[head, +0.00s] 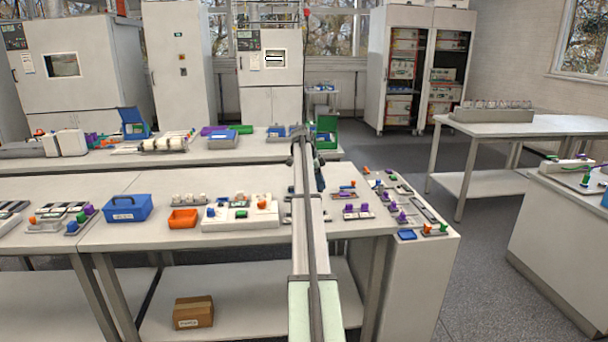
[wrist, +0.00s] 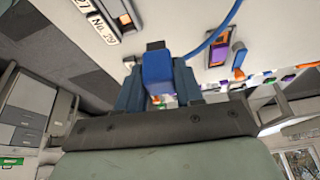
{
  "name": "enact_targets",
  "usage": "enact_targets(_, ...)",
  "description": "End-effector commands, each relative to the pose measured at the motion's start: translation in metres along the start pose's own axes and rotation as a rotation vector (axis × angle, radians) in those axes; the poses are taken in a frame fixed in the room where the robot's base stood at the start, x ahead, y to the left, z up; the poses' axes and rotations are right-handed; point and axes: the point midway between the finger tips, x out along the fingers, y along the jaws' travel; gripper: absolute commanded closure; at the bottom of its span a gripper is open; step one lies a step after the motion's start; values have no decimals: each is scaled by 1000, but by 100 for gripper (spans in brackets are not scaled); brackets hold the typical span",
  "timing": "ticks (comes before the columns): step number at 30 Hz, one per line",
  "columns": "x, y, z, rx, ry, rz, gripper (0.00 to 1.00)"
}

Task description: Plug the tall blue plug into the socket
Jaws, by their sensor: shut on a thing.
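My gripper (wrist: 158,84) is in the wrist view, its two dark blue fingers on either side of a bright blue block-shaped plug (wrist: 157,70). The gripper is shut on this plug, and a dark part shows at its far end. The plug is held over a pale surface; I cannot tell whether it touches anything. In the head view my arm hides most of the gripper, and only a dark part of it shows beside the arm above the middle bench. I cannot make out for sure which fitting is the socket.
In the wrist view a numbered plate (wrist: 95,18) lies at upper left, a blue cable (wrist: 212,38) curves at upper right, and a purple-and-orange fitting (wrist: 220,48) is nearby. In the head view a blue box (head: 126,208) and an orange bin (head: 183,219) stand on the bench left of my arm.

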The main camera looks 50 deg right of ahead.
Motion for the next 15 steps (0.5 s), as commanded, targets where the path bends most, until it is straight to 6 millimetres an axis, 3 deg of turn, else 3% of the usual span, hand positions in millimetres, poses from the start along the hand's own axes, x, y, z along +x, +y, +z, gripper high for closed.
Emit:
enact_targets(1, 5, 22, -2, -4, 0, -4, 95)
enact_targets(6, 12, 52, -2, -41, -1, -20, 95)
enact_targets(15, 14, 47, -1, -105, 1, -36, 95)
